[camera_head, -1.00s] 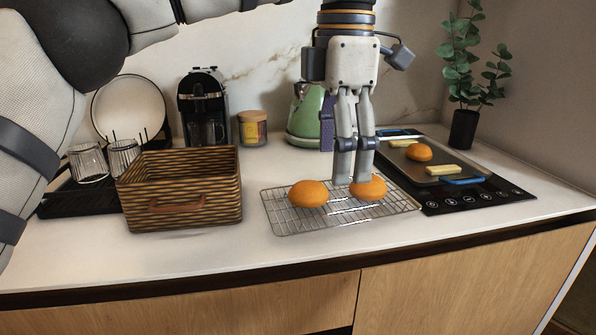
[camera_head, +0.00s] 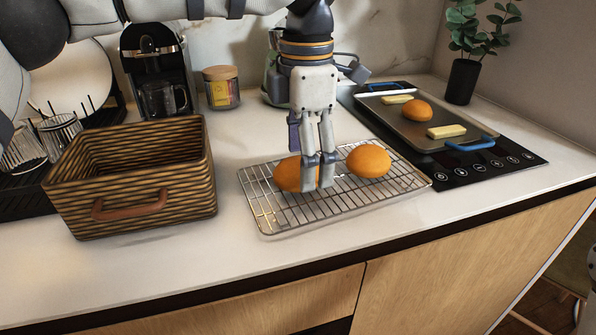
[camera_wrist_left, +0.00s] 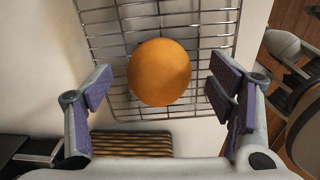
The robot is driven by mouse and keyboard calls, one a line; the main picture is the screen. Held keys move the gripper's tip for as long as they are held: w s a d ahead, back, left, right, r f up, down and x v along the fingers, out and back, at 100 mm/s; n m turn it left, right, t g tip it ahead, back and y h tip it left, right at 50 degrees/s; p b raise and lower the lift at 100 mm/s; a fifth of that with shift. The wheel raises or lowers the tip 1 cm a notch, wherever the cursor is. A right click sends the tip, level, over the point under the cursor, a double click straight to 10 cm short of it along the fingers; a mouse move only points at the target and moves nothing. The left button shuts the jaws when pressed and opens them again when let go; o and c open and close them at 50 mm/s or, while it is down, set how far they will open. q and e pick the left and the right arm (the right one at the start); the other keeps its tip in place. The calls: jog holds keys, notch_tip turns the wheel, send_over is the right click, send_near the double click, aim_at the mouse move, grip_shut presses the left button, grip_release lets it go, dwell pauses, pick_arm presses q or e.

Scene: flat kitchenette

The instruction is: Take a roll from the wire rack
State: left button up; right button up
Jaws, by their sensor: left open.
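The wire rack (camera_head: 345,202) lies on the counter and holds two round orange-brown rolls. The left roll (camera_head: 287,174) is partly hidden behind my left gripper (camera_head: 318,188). The right roll (camera_head: 368,161) sits clear of the gripper. My left gripper points down at the left roll, and its fingers are open. In the left wrist view a roll (camera_wrist_left: 159,72) lies on the rack (camera_wrist_left: 113,50) between and beyond the open fingers, with gaps on both sides. I cannot tell from the head view whether a finger touches it. My right gripper is not identifiable in these views.
A woven basket (camera_head: 185,205) stands left of the rack. A tray (camera_head: 405,124) with another roll (camera_head: 417,111) and pale sticks rests on the black hob (camera_head: 470,172) at right. Coffee machine (camera_head: 155,75) and jar (camera_head: 221,88) stand behind. The counter front is clear.

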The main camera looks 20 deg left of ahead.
pick_arm(q)
jog(key=shift+f, duration=0.85)
jog(key=c, duration=1.3)
jog(key=shift+o, duration=0.2)
jog(key=shift+r, duration=0.1)
